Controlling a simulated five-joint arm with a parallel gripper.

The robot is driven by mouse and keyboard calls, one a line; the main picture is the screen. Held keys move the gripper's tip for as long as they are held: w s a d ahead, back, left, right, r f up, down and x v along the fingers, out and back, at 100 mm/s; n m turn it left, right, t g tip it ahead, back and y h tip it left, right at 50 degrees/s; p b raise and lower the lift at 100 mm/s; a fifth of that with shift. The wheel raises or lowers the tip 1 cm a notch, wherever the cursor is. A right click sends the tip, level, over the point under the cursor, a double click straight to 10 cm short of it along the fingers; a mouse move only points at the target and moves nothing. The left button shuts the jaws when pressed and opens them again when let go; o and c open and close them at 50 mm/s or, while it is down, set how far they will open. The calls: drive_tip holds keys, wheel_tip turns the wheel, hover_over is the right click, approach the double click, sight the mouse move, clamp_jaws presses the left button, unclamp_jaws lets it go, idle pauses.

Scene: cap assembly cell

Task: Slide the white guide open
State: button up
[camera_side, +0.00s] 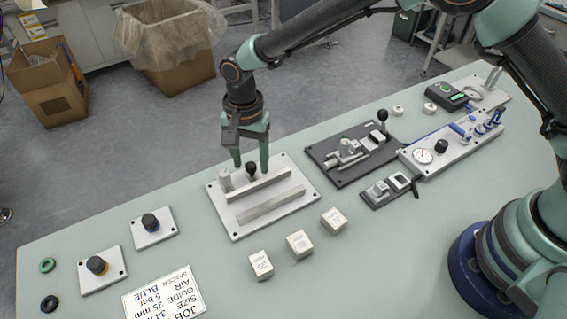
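A white base plate (297,191) on the bench carries two parallel pale bars, a near bar (272,204) and a far bar (262,185), with a gap between them. A small pale block (225,180) stands at the plate's left rear. A black knob (252,171) stands behind the far bar. Which of these parts is the sliding guide I cannot tell for sure. My gripper (250,166) points down over the rear of the plate. Its two fingers are apart, one on each side of the knob in this view. I see no contact with the knob.
Three white cubes, including one (299,243), stand in front of the plate. Two small plates with dark knobs (151,223) (97,265) and a printed job card (165,297) are at left. A dark clamp fixture (326,153) and a gauge plate (464,143) are at right.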

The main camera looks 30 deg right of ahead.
sight(251, 164)
wheel_tip(251, 164, up, 12)
idle(0.6)
drive_tip(key=shift+d+r, duration=0.1)
drive_tip(key=s+d+r+n+t, duration=0.2)
drive_tip(key=s+d+r+n, duration=0.3)
drive_tip(key=d, duration=0.6)
drive_tip(key=s+d+r+n+t, duration=0.1)
drive_tip(key=s+d+r+t, duration=0.1)
drive_tip(key=d+r, duration=0.6)
drive_tip(key=s+d+f+n+t, duration=0.1)
drive_tip(key=s+d+f+n, duration=0.2)
drive_tip(key=s+d, duration=0.4)
drive_tip(key=shift+d+f+t, duration=0.3)
drive_tip(key=shift+d, duration=0.6)
